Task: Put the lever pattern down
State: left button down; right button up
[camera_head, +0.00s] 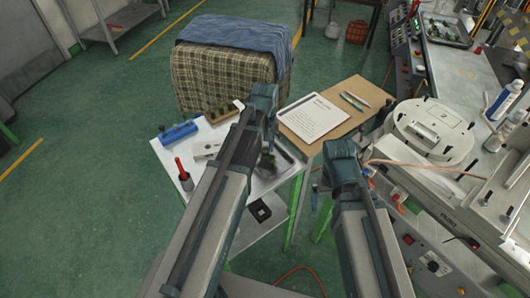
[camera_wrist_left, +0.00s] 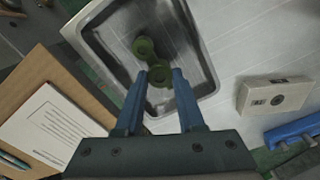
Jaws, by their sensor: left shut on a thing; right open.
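The green wax lever pattern (camera_wrist_left: 146,48) shows in the left wrist view, with a round end and a ring-shaped end. My left gripper (camera_wrist_left: 159,78) is shut on its ring end and holds it over a grey metal tray (camera_wrist_left: 207,48). I cannot tell whether the pattern touches the tray floor. In the head view my left gripper (camera_head: 267,150) is over the white table, and the arm hides most of the tray. My right gripper (camera_head: 342,160) is open, at the table's right side near the machine; its fingers are mostly hidden.
A white block (camera_wrist_left: 275,95) and a blue rack (camera_head: 178,133) stand on the table (camera_head: 168,156). A wooden rack (camera_head: 218,112) is behind them, and a red-handled tool (camera_head: 183,172) at the left. A paper sheet (camera_head: 313,117) and pens lie on a brown board (camera_head: 350,87).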

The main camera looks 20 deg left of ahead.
aim_at(265, 149)
pick_arm(q)
jog(key=shift+f, duration=0.85)
pick_arm(e)
jog(key=shift+f, duration=0.8)
pick_arm(q)
jog(key=shift+b, duration=0.3)
jog(key=shift+f, duration=0.15)
jog(key=c, duration=0.5)
grip_release()
pick_arm(e)
jog(key=shift+f, duration=0.15)
pick_arm(q)
notch_tip(265, 149, up, 12)
jog(key=p, duration=1.2)
jog(key=shift+r, duration=0.2)
pick_arm(e)
notch_tip(265, 149, up, 12)
jog(key=shift+r, duration=0.2)
